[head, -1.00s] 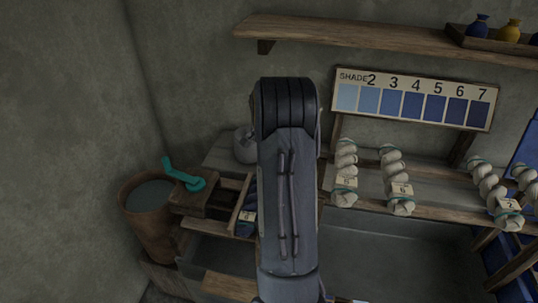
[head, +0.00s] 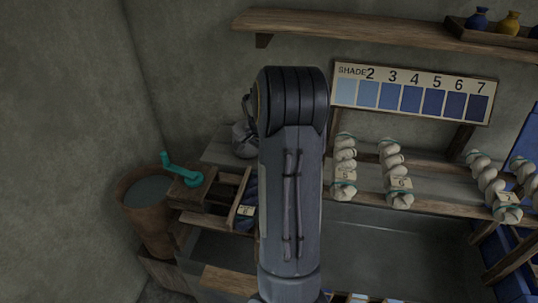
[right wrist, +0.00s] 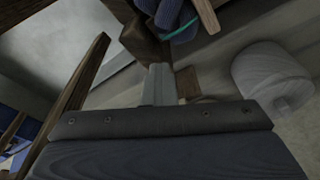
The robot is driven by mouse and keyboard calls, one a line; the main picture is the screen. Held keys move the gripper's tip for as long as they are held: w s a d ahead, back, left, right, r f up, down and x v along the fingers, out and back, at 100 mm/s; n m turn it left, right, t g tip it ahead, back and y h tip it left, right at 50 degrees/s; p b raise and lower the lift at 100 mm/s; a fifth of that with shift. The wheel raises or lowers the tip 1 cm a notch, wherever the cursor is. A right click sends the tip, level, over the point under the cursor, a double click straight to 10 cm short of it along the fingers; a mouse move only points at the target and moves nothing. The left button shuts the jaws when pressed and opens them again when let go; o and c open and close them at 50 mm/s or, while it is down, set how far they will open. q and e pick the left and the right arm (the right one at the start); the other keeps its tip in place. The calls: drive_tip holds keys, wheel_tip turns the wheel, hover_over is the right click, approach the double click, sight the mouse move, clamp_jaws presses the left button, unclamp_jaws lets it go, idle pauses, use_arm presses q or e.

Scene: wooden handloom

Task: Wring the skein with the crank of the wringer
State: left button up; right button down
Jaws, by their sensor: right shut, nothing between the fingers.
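The wringer (head: 190,196) is a small wooden frame at the left of the head view. Its teal crank (head: 186,176) stands at its left end, with the handle up and to the left. A dark blue skein (head: 249,196) with a tag lies at its right, partly hidden by my right arm. The right wrist view shows a blue skein (right wrist: 172,14) with a teal tie beyond the fingers. My right gripper (right wrist: 160,80) is shut and empty, apart from that skein; my arm hides it in the head view. The crank does not show in the wrist view. My left gripper is not in view.
A brown bucket (head: 146,222) of liquid stands left of the wringer. A grey rounded vessel (head: 242,140) sits behind it and shows pale in the wrist view (right wrist: 272,75). A shelf (head: 360,38) runs above.

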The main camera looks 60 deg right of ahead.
drive_tip(key=shift+s+a, duration=1.05)
drive_tip(key=shift+a, duration=0.25)
drive_tip(key=s+a, duration=0.2)
drive_tip(key=s, duration=0.6)
drive_tip(key=shift+s+a+p, duration=0.25)
drive_tip(key=shift+s+p, duration=0.05)
drive_tip(key=shift+s, duration=0.05)
idle(0.3)
